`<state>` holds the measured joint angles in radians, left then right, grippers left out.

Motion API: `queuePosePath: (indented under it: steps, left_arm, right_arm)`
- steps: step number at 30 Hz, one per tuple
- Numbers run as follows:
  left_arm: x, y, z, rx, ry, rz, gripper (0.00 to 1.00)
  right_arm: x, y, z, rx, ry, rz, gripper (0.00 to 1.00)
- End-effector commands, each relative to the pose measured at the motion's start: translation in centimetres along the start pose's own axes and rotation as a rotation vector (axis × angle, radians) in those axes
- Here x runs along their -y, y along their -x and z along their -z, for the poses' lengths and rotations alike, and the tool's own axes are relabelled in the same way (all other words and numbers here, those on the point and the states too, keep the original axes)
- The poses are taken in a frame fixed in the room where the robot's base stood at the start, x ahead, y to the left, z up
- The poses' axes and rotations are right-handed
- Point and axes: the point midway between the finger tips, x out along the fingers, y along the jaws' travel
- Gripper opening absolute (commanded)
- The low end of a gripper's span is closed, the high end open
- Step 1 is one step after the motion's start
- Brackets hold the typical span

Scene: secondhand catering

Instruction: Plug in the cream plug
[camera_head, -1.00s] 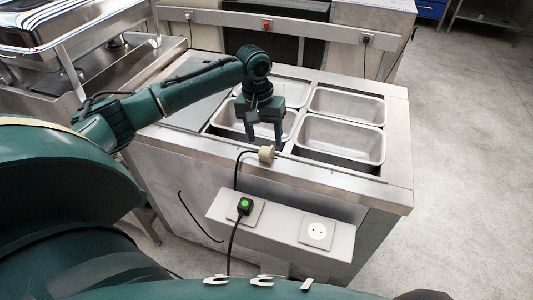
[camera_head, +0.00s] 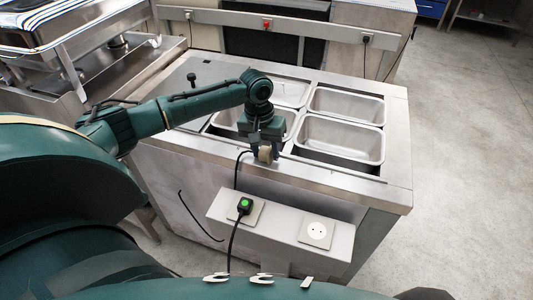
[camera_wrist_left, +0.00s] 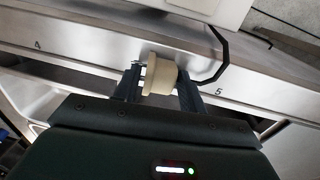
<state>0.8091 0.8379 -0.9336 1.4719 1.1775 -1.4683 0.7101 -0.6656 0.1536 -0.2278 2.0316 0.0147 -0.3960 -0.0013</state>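The cream plug (camera_head: 265,153) is at the front rim of the steel counter, with a dark cord running down from it. My left gripper (camera_head: 264,155) is lowered over it. In the left wrist view the plug (camera_wrist_left: 160,75) is between my two fingers (camera_wrist_left: 158,84), its pins toward the left finger. I cannot tell whether the fingers press on it. A bare round socket (camera_head: 317,232) is on the right of the slanted front panel (camera_head: 277,224). A black plug (camera_head: 245,205) with a green light fills the left socket. My right gripper is not in view.
The steel counter (camera_head: 400,150) holds several sunken pans (camera_head: 340,137) behind the plug. A rear rail (camera_head: 310,35) carries a red switch and another plugged-in cord. A chafing dish (camera_head: 65,25) stands at the back left. Open floor (camera_head: 460,170) is at the right.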

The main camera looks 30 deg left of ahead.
Motion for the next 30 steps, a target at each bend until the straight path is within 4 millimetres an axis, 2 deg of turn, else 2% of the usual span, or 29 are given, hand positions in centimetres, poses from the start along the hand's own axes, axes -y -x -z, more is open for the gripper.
queuePosePath:
  steps: [1, 11, 19, 23, 30]
  left_arm:
    - [0.0, 0.0, 0.0, 0.0, 0.0, 0.0, 0.37]
    - [0.0, 0.1, 0.0, -0.001, 0.0, 0.0, 0.11]
    - [0.0, 0.5, 0.1, -0.002, 0.0, 0.0, 0.1]
    - [-0.3, 2.4, 0.1, -0.005, 0.0, -0.002, 0.1]
    - [-0.9, 7.2, 0.1, -0.004, -0.001, -0.002, 0.1]
  right_arm:
    - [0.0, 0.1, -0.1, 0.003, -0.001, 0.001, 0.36]
    - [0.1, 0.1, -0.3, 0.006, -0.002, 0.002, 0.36]
    - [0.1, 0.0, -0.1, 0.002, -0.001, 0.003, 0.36]
    - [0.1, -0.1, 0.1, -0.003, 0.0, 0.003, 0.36]
    - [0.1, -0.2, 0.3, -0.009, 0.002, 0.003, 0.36]
